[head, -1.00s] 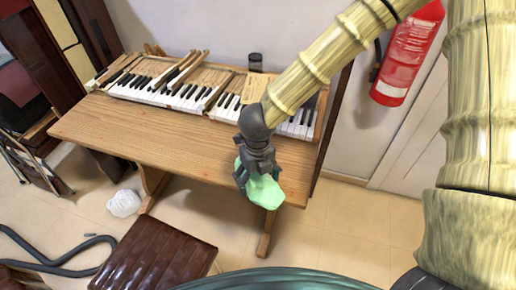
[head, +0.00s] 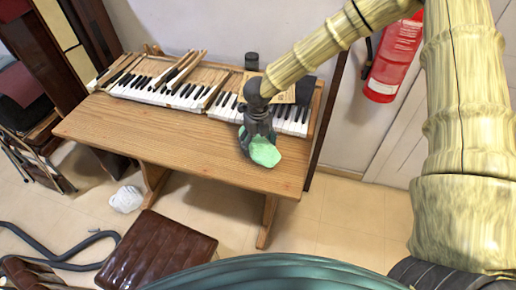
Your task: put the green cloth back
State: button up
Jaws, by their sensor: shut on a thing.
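The green cloth (head: 264,152) is a pale green crumpled bundle at the end of my gripper (head: 257,145). My gripper is shut on it and points down over the right part of the wooden table (head: 180,143). The gripper's fingers hide part of the cloth. I cannot tell whether the cloth touches the tabletop or hangs just above it.
Piano keys (head: 160,95) lie in a row along the table's back, with loose wooden key pieces on top. A dark jar (head: 251,62) stands behind them. A brown padded stool (head: 158,252) is in front. The table's front middle is clear.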

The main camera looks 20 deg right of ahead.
aim_at(258, 140)
jog(key=shift+s+f+p, duration=0.1)
jog(key=shift+f+p, duration=0.3)
jog(key=shift+f, duration=1.2)
jog(key=shift+f, duration=0.15)
jog(key=o, duration=0.9)
notch_tip(258, 140, up, 12)
jog(key=shift+r+b, duration=0.2)
jog(key=shift+b, duration=0.7)
